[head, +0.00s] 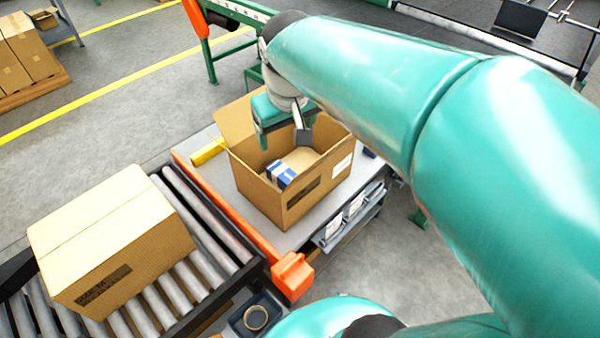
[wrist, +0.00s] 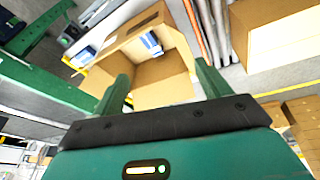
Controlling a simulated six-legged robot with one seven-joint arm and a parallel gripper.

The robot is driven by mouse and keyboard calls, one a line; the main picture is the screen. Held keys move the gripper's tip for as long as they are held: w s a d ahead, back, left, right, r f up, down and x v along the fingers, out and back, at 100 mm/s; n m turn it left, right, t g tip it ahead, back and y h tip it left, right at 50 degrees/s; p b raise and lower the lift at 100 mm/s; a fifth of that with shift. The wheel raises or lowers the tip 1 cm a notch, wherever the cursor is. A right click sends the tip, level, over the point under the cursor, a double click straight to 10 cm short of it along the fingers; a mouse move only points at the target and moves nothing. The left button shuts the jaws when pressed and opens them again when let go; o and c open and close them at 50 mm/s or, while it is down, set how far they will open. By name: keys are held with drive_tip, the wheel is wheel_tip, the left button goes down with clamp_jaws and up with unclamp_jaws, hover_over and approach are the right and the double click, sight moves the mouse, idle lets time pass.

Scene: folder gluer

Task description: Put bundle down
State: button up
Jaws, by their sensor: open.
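The bundle (head: 282,174), a small blue-and-white pack, lies inside an open cardboard box (head: 262,190) on the grey packing table (head: 232,170). In the wrist view the bundle (wrist: 151,42) shows inside the open box (wrist: 165,88), beyond the fingers. My gripper (head: 283,135) is at the box's open top, above and behind the bundle in the head view. In the wrist view my gripper (wrist: 160,88) has its two green fingers spread apart with nothing between them. The fingers look apart from the bundle. My arm hides part of the box's far side.
A closed carton (head: 110,240) sits on the roller conveyor (head: 185,290) at left. An orange rail (head: 225,215) with an orange end block (head: 292,275) edges the table. A yellow object (head: 208,152) lies beside the box. Stacked cartons (head: 25,55) stand far left.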

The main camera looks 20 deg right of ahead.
drive_tip(key=s+a+f+m+t, duration=0.1)
drive_tip(key=s+f+t, duration=0.1)
drive_tip(key=s, duration=0.9)
drive_tip(key=shift+a+f+y, duration=0.15)
drive_tip(key=shift+y, duration=0.15)
